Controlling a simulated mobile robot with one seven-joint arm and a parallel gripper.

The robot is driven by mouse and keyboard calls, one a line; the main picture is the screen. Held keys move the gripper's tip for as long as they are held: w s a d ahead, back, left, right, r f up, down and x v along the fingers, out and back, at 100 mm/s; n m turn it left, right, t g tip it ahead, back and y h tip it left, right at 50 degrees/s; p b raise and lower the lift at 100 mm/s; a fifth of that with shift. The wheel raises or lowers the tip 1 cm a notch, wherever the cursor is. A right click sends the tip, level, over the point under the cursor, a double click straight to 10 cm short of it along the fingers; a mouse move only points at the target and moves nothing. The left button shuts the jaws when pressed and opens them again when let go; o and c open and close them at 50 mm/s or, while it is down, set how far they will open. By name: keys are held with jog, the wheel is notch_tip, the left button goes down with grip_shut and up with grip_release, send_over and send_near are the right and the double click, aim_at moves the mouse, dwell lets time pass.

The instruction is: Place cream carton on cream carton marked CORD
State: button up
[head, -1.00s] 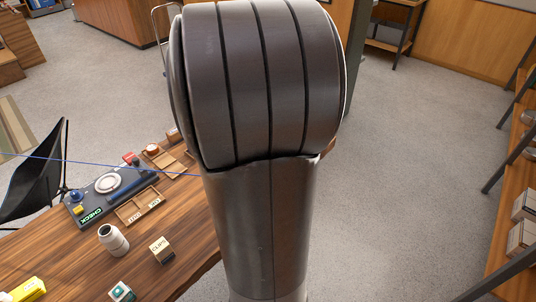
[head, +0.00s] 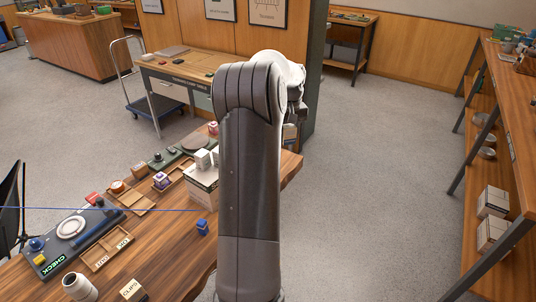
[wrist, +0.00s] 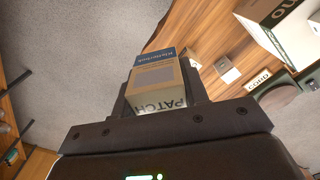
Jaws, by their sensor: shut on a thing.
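In the wrist view, my gripper (wrist: 160,92) is shut on a cream carton (wrist: 163,76) marked PATCH, with a blue band at its far end. A larger cream carton (wrist: 285,28) with a green band stands at the upper right, apart from the held one. Its lettering is cut off and upside down, perhaps CORD. In the head view, a large cream carton (head: 202,192) stands on the wooden table, left of my arm, with small white boxes on or behind its top. My arm hides part of this area and most of my gripper.
The wooden table (head: 165,235) also bears a blue item (head: 202,227), a CLIPS box (head: 133,291), a white cup (head: 79,287) and wooden trays (head: 105,249). Shelves (head: 505,150) stand at the right. Grey floor (head: 370,190) lies open between.

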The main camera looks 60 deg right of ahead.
aim_at(296, 130)
jog(key=d, duration=0.1)
jog(key=s+d, duration=0.1)
jog(key=shift+s+d+r+m, duration=0.1)
jog(key=shift+s+d+m, duration=0.2)
jog(key=shift+d, duration=0.1)
jog(key=shift+w+d, duration=0.15)
jog(key=shift+d, duration=0.05)
jog(key=w+f, duration=0.2)
jog(key=w, duration=0.1)
jog(key=w+f, duration=0.2)
jog(key=w, duration=0.2)
jog(key=w+f, duration=0.2)
jog(key=w, duration=0.2)
jog(key=shift+a+f, duration=0.25)
jog(key=shift+f, duration=0.15)
jog(key=shift+w+f, duration=0.1)
jog(key=shift+f, duration=1.95)
jog(key=o, duration=1)
jog(key=shift+f, duration=0.15)
jog(key=shift+c, duration=0.2)
notch_tip(296, 130, up, 12)
jog(key=shift+r, duration=0.2)
